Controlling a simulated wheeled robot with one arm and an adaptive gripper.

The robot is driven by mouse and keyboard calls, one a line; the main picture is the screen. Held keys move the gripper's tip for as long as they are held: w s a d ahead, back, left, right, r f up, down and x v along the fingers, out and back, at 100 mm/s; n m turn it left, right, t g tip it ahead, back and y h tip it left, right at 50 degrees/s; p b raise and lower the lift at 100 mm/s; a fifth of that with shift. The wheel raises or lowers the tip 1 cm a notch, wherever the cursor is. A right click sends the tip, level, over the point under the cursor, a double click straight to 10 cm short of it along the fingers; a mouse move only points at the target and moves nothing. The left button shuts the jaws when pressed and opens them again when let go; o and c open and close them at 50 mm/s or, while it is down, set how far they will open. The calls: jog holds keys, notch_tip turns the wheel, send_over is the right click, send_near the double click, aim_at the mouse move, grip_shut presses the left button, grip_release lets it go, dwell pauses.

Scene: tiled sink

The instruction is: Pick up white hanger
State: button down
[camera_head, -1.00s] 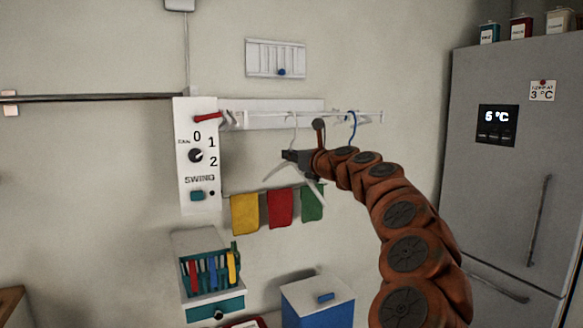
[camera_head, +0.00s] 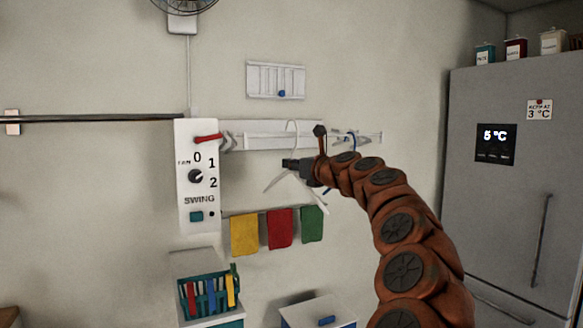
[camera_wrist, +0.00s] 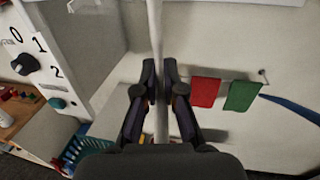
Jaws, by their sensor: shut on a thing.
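The white hanger (camera_head: 292,128) is in front of the wall, with its hook upright and its arms sloping down on both sides of my gripper (camera_head: 289,163). In the wrist view, my gripper (camera_wrist: 159,76) is shut on the white hanger (camera_wrist: 157,115), a pale bar running upright between the two dark fingers. My arm hides part of the hanger and rail.
A blue hanger (camera_head: 353,141) hangs on the rail, right of the white one. The fan switch panel (camera_head: 197,178) stands left. Yellow (camera_head: 243,234), red (camera_head: 280,228) and green (camera_head: 312,224) cloths hang below. A fridge (camera_head: 500,190) stands at right.

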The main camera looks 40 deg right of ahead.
jog(key=s+a+r+b, duration=0.1)
jog(key=s+a, duration=0.7)
jog(key=s, duration=0.4)
jog(key=shift+s+r+b, duration=0.2)
jog(key=shift+r+b, duration=0.05)
jog(key=shift+b, duration=0.1)
jog(key=shift+a, duration=0.1)
dwell(0.3)
dwell(0.4)
